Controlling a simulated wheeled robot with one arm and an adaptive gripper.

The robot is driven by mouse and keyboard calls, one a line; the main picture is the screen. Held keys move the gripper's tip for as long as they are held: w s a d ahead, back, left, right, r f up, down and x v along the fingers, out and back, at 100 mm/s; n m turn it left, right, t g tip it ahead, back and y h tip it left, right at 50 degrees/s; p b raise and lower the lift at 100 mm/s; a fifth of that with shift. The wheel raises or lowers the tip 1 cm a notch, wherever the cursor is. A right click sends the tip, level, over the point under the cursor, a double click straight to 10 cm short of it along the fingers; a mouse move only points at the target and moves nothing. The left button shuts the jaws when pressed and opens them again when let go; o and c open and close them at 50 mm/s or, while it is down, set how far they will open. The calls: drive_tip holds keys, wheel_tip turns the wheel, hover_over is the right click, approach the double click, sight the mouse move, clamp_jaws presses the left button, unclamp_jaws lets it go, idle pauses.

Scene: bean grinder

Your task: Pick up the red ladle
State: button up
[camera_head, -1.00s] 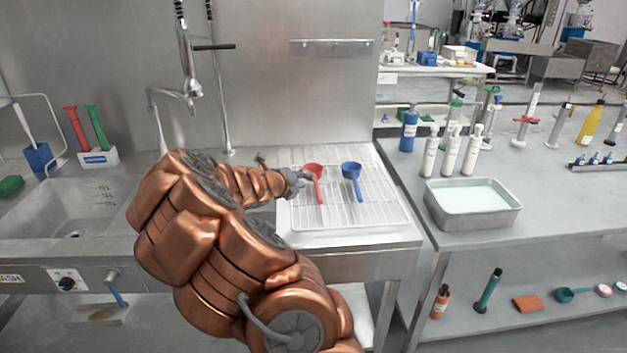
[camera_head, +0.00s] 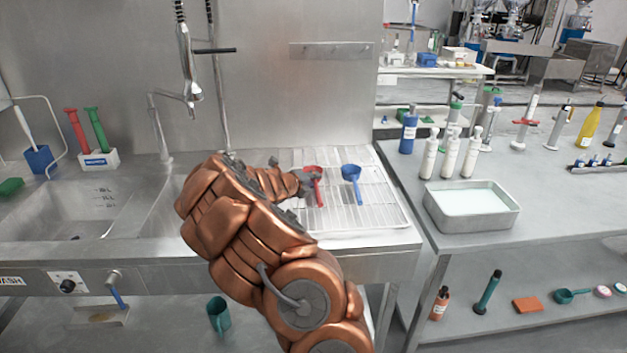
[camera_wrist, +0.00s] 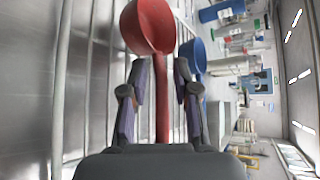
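The red ladle (camera_head: 319,190) lies on the wire drying rack, its cup toward the back and its handle toward the front. In the wrist view its cup (camera_wrist: 147,26) is just beyond the fingertips, and its handle (camera_wrist: 162,100) runs between the two fingers. My gripper (camera_wrist: 160,68) is open around the handle, with a gap visible on both sides. In the head view my gripper (camera_head: 308,182) is at the ladle's left side and hides part of it.
A blue ladle (camera_head: 352,175) lies on the wire rack (camera_head: 385,205) just right of the red one. A sink (camera_head: 80,210) is at left. A metal tray of pale liquid (camera_head: 472,205) and several bottles stand on the right counter.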

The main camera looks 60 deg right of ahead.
drive_tip(key=shift+d+f, duration=0.15)
drive_tip(key=shift+d, duration=0.1)
clamp_jaws()
idle(0.5)
